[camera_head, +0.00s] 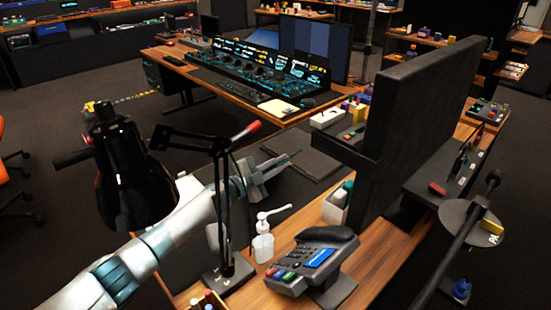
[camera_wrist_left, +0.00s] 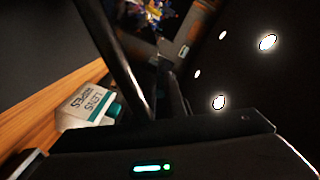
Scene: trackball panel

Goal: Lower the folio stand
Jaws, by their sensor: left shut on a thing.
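My left gripper (camera_head: 283,161) reaches in from the left over the desk, behind the lamp arm. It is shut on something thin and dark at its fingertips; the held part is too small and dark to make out. A dark flat panel (camera_head: 312,157), which may be the folio stand, lies just beyond the fingertips. I cannot tell its tilt for sure. In the left wrist view the gripper's dark fingers (camera_wrist_left: 152,75) run up the middle, and a black surface with bright spots fills the right side. My right gripper is not in view.
A black desk lamp (camera_head: 225,170) stands in front of my left forearm. A tall dark screen (camera_head: 420,100) blocks the right.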

